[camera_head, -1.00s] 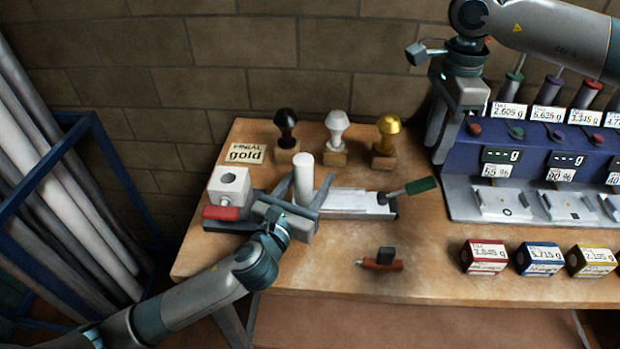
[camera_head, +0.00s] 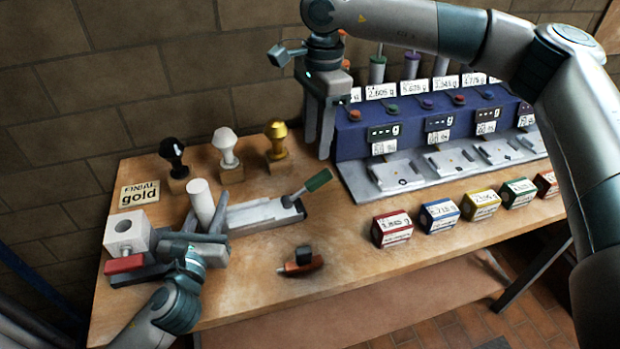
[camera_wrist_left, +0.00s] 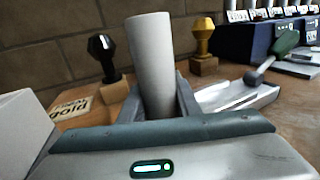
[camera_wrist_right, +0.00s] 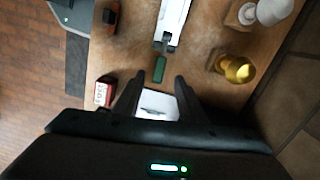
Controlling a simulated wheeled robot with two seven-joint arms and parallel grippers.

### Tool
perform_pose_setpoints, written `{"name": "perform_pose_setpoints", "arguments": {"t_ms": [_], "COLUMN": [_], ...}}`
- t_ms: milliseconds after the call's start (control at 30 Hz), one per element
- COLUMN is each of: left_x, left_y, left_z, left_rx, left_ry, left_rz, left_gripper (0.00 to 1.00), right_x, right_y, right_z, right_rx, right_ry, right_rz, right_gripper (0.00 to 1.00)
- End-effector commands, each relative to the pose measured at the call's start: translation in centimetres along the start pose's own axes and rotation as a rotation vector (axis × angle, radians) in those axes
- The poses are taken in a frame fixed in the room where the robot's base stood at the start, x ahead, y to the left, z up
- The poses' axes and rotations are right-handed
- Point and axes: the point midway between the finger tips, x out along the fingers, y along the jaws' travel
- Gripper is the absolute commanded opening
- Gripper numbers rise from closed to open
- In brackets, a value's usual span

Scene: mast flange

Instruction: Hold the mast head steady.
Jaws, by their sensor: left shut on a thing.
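A plain white cylinder (camera_head: 201,203), which I take for the mast head, stands upright near the left end of the bench. My left gripper (camera_head: 206,214) is shut on it low down, a finger on each side. In the left wrist view the white cylinder (camera_wrist_left: 152,62) rises above the gripper body; its foot is hidden. My right gripper (camera_head: 319,146) hangs fingers down beside the blue dispenser's left end. It is open, and its fingers are apart with nothing held between them in the right wrist view (camera_wrist_right: 155,84).
A white block with a hole (camera_head: 125,232) and a red handle (camera_head: 125,264) are left of the cylinder. Black (camera_head: 173,152), white (camera_head: 225,148) and gold (camera_head: 277,140) finials stand behind. A green-handled lever (camera_head: 318,181), an orange-brown tool (camera_head: 301,263) and coloured boxes (camera_head: 392,229) are rightward.

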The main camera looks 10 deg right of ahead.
Motion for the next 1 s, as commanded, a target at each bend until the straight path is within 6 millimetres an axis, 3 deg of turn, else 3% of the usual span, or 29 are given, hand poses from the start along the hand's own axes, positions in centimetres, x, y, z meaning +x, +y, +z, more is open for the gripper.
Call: {"name": "perform_pose_setpoints", "arguments": {"t_ms": [300,533,767,1000], "left_x": [0.0,0.0,0.0,0.0], "left_y": [0.0,0.0,0.0,0.0], "left_z": [0.0,0.0,0.0,0.0], "left_rx": [0.000,0.000,0.000,0.000], "left_ry": [0.000,0.000,0.000,0.000], "left_rz": [0.000,0.000,0.000,0.000], "left_gripper": [0.00,0.00,0.00,0.00], "right_x": [1.2,1.9,2.8,4.3], "right_y": [-0.4,-0.7,-0.8,-0.3], "right_z": [1.3,0.6,-1.8,-6.2], "right_rx": [-0.036,-0.044,-0.028,0.016], "right_ry": [-0.255,-0.483,-0.703,-0.914], "right_rz": [0.049,0.065,0.054,0.009], "right_gripper": [0.38,0.38,0.38,0.38]}}
